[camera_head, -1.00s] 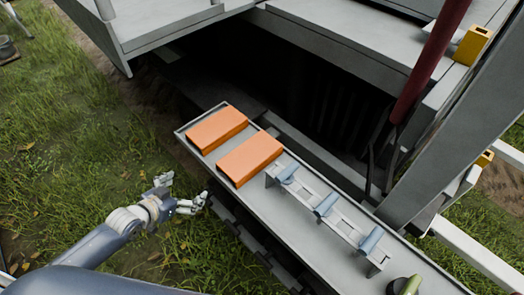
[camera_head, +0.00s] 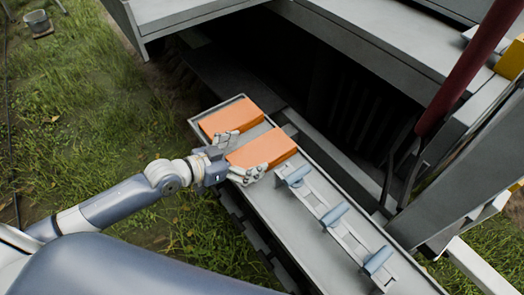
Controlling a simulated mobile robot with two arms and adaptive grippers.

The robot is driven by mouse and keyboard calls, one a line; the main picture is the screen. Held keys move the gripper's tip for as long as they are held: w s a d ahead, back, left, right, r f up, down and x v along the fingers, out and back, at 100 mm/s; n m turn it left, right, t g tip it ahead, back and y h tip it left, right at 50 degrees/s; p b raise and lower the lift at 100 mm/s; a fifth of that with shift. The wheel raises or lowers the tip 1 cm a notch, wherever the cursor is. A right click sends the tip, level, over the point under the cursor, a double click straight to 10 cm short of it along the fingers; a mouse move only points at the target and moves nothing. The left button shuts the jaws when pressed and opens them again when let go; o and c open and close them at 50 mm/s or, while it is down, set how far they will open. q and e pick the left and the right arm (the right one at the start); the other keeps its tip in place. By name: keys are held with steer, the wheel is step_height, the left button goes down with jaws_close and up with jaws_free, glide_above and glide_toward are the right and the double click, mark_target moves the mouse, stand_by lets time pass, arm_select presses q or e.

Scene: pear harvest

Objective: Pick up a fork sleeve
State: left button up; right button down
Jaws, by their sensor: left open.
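Two orange fork sleeves lie side by side at the far left end of a long grey tray (camera_head: 287,232). The far sleeve (camera_head: 235,116) is fully on the tray. The near sleeve (camera_head: 267,149) lies just in front of it, its left end partly hidden by my gripper. My left gripper (camera_head: 242,156) is open, its fingers spread at the left end of the near sleeve, one toward each side of it. Whether the fingers touch the sleeve cannot be told. My right gripper is not in view.
A rack with several blue-grey cylinders (camera_head: 334,215) stands on the tray to the right of the sleeves. Grey machine panels (camera_head: 365,42) and a dark red cylinder (camera_head: 458,65) rise behind.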

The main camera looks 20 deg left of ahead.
mark_target(260, 152)
arm_select(q)
steer(key=shift+p+x, duration=0.4)
steer(key=shift+x, duration=2.3)
steer(key=shift+s+f, duration=0.15)
steer(key=shift+s, duration=0.05)
steer(key=c, duration=1.2)
